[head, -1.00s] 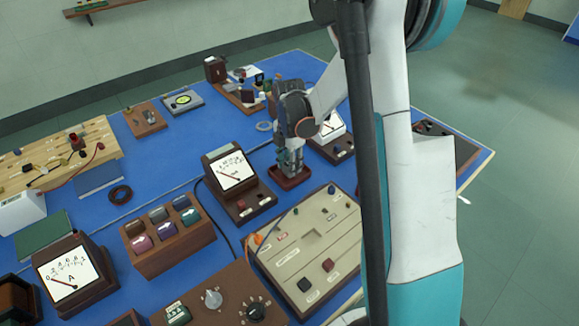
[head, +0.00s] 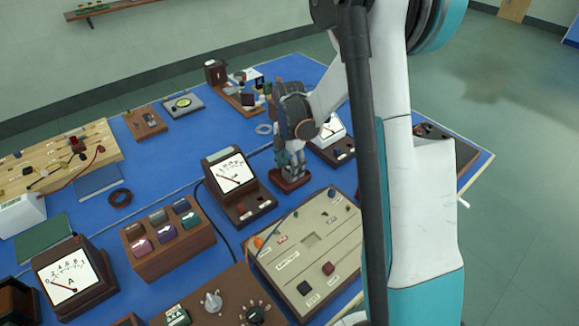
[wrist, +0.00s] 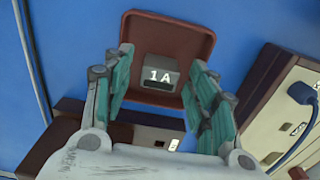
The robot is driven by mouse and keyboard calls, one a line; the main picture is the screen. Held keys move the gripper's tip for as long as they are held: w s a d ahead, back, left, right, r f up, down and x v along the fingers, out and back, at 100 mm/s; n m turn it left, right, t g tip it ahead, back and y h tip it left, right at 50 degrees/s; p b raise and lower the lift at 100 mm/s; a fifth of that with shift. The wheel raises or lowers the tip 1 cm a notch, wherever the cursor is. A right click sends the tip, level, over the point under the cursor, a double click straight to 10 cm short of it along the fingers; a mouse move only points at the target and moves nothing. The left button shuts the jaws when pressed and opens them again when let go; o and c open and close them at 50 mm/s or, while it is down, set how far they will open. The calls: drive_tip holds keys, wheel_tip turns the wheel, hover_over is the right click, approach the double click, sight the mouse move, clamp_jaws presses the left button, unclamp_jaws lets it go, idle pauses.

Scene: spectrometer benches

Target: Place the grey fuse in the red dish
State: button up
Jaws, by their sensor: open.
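The grey fuse (wrist: 160,70), a small block marked "1A", sits inside the red dish (wrist: 203,31) in the wrist view. The dish is a square, dark red tray on the blue bench top, and it also shows under my gripper in the head view (head: 290,186). My gripper (wrist: 160,97) is open, its teal-padded fingers on either side of the fuse with gaps to it. In the head view my gripper (head: 289,167) points down over the dish, and the fuse cannot be made out there.
A meter with a brown base (head: 240,190) stands left of the dish, and another meter (head: 333,139) stands behind it to the right. A beige panel with knobs (head: 315,245) lies in front.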

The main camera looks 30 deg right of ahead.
drive_tip(key=s+a+r+m+t+p, duration=0.1)
drive_tip(key=s+a+r+m+p, duration=0.1)
drive_tip(key=r, duration=0.7)
drive_tip(key=s+a+r+m+t+p, duration=0.1)
drive_tip(key=s+a+r+m+p, duration=0.15)
drive_tip(key=r, duration=0.75)
drive_tip(key=s+a+r+m+t, duration=0.2)
drive_tip(key=s+a+m, duration=0.1)
drive_tip(key=s+m, duration=0.5)
drive_tip(key=s+a+r+m+t, duration=0.3)
drive_tip(key=s+a+m, duration=0.1)
drive_tip(key=s+m, duration=0.3)
drive_tip(key=s+b, duration=0.1)
drive_tip(key=s, duration=0.1)
drive_tip(key=shift+s+a+r+m, duration=0.2)
drive_tip(key=shift+s+r+m, duration=0.1)
drive_tip(key=shift+s+m, duration=0.1)
drive_tip(key=shift+s, duration=0.1)
